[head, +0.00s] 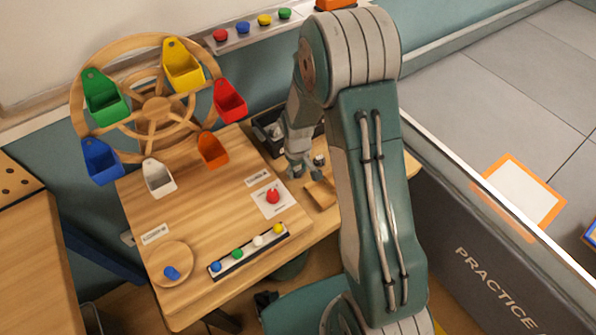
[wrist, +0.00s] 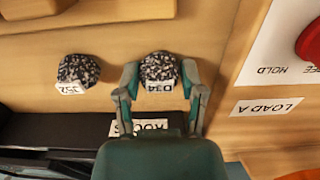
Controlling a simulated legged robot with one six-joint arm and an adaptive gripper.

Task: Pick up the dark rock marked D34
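The dark speckled rock marked D34 (wrist: 158,66) stands out in the wrist view, with a white label on its near side. My gripper (wrist: 160,76) is open, with one finger on each side of this rock. I cannot tell whether the fingers touch it. In the head view my gripper (head: 304,170) is low over the right part of the wooden table, and D34 is not clearly visible there. A second speckled rock (wrist: 78,69) with a white label lies to the left in the wrist view, apart from the gripper.
A black bin labelled ROCKS (wrist: 60,128) lies close to the gripper. A white card with a red button (head: 272,196) is nearby. A wooden wheel with coloured buckets (head: 153,108) stands at the back left. A strip of coloured knobs (head: 248,252) lies in front.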

